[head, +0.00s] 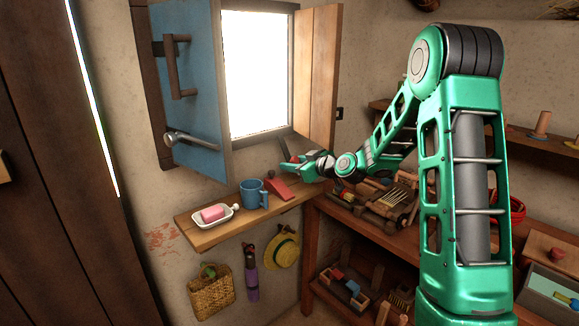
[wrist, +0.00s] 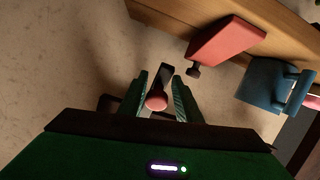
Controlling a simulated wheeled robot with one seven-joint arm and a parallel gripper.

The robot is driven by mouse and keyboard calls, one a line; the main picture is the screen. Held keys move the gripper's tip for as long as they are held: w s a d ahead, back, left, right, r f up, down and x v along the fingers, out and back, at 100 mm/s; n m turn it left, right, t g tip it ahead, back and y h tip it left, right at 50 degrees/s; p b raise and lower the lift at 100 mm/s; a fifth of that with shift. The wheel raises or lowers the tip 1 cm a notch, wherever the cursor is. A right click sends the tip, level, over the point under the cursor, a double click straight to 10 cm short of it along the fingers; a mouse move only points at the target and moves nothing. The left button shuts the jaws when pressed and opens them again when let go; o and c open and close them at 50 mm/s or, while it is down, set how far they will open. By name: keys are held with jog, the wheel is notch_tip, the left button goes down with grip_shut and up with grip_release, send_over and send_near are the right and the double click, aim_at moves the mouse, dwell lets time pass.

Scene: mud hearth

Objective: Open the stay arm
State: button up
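In the wrist view, a dark bar with a round reddish knob (wrist: 157,101) stands between my fingers; I take it for the stay arm, but cannot be sure. My gripper (wrist: 160,76) has its two green fingers apart, one on each side of the bar, with gaps visible. In the head view my gripper (head: 284,155) is just below the window's lower right corner, above the wall shelf, pointing left. The bar is too small or hidden to make out there. The blue shutter (head: 195,85) stands swung out at the window's left, with a grey metal lever (head: 190,139) on it.
The wall shelf (head: 200,238) holds a red wedge (head: 278,190), a blue mug (head: 254,193) and a white dish (head: 205,221) with pink soap. A wooden shutter (head: 318,75) stands at the window's right. A cluttered workbench (head: 350,220) lies below my arm.

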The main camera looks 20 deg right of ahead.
jog(key=s+d, duration=0.5)
jog(key=s, duration=0.8)
jog(key=shift+s+r, duration=0.25)
jog(key=shift+o, duration=1.4)
jog(key=shift+a, duration=0.1)
jog(key=shift+w+a+r+m+t+h, duration=0.2)
jog(key=shift+w+a+m+t, duration=0.65)
jog(key=shift+w, duration=1.15)
jog(key=shift+w+a+r+m+t+h, duration=0.2)
jog(key=shift+w+a+m+t, duration=0.25)
jog(key=shift+w+m, duration=1.2)
jog(key=shift+w+a+r+m+t+h, duration=0.15)
jog(key=shift+w+a+m+t, duration=0.55)
jog(key=shift+w, duration=1.7)
jog(key=shift+a, duration=0.1)
